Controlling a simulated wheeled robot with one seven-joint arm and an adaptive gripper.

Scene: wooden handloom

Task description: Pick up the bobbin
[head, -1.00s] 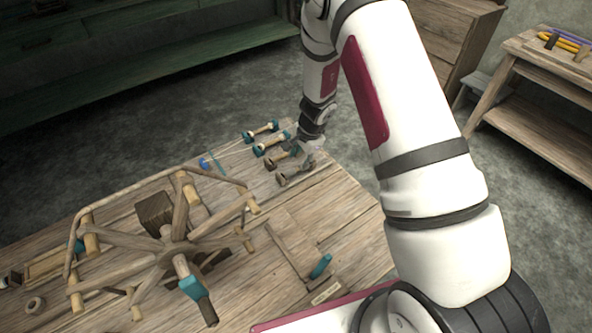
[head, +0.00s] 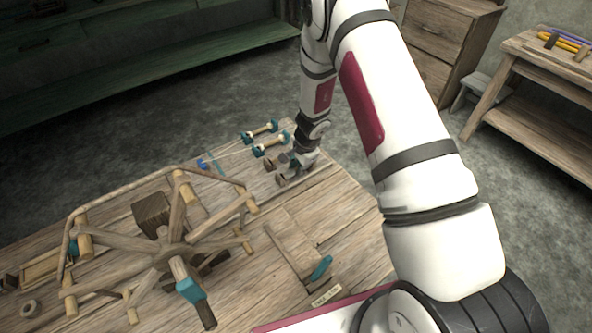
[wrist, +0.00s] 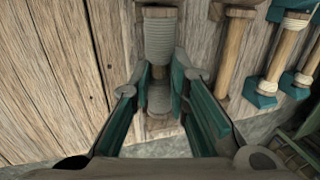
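The bobbin (wrist: 158,35) under my gripper has thick grey, ridged ends and a thin shaft. It lies on the wooden table, and in the head view its end shows (head: 281,181) nearest the front of the row. My gripper (wrist: 160,80) straddles the thin shaft, with one teal-padded finger on each side. A narrow gap seems to show between pads and shaft, so the fingers look open; contact is hard to judge. In the head view my gripper (head: 296,170) is low over the table and hides part of the bobbin.
A plain wooden bobbin (wrist: 234,55) lies close to the right in the wrist view. Two teal-ended bobbins (head: 260,132) (head: 271,145) lie beyond it. A spoked wooden winder (head: 165,255) stands on the left of the table (head: 345,215). The table edge is near my gripper.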

